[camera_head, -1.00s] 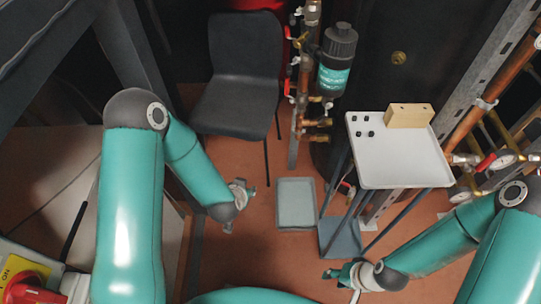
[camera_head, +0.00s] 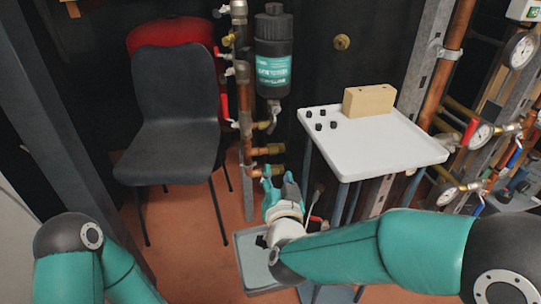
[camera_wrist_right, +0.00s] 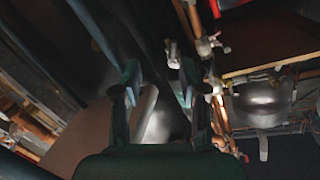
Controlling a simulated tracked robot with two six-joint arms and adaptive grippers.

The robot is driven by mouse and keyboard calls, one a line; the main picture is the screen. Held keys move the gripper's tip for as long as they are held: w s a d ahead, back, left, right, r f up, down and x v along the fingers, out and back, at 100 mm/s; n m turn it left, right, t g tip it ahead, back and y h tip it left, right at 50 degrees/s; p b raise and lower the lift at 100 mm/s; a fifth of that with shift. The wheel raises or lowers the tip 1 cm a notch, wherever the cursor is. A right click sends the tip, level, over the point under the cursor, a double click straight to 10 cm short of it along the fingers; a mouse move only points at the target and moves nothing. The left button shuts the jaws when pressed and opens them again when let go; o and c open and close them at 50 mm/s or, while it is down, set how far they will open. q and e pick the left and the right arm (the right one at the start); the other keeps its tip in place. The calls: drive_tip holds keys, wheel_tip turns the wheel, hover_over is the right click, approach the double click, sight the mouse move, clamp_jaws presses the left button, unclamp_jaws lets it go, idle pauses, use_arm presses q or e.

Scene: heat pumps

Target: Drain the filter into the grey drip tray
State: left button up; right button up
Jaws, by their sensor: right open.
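The filter (camera_head: 273,55) is a black cylinder with a teal label, upright on the pipework in the upper middle of the head view. A small tap (camera_head: 272,118) hangs under it. The grey drip tray (camera_head: 247,262) lies on the floor below, partly hidden by my right gripper and forearm. My right gripper (camera_head: 280,176) is open and empty, pointing up, below the filter and apart from it. Its two fingers also show in the right wrist view (camera_wrist_right: 160,78), with pipe fittings beyond them. My left arm is at the lower left; its gripper is out of view.
A white table (camera_head: 375,150) with a wooden block (camera_head: 369,100) and several small black pieces stands right of my right gripper. A dark chair (camera_head: 172,120) stands at the left. Copper pipes (camera_head: 246,130) rise beside the filter. Gauges and valves line the right side.

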sight(271, 130)
use_arm(q)
wheel_tip(271, 130, down, 6)
drive_tip(key=s+b, duration=0.2)
drive_tip(key=b, duration=0.2)
drive_tip(key=shift+d+r+g, duration=0.15)
drive_tip(key=shift+d+g, duration=0.05)
drive_tip(key=shift+g, duration=0.2)
use_arm(e)
drive_tip(key=shift+m+t+h, duration=0.4)
drive_tip(key=shift+m+t, duration=0.1)
drive_tip(key=shift+t, duration=0.2)
drive_tip(key=w+r, duration=0.1)
drive_tip(key=w, duration=0.4)
drive_tip(key=w+a+r, duration=0.1)
drive_tip(key=w, duration=0.4)
drive_tip(key=w+r, duration=0.1)
drive_tip(key=w, duration=0.5)
drive_tip(key=shift+a, duration=0.3)
clamp_jaws()
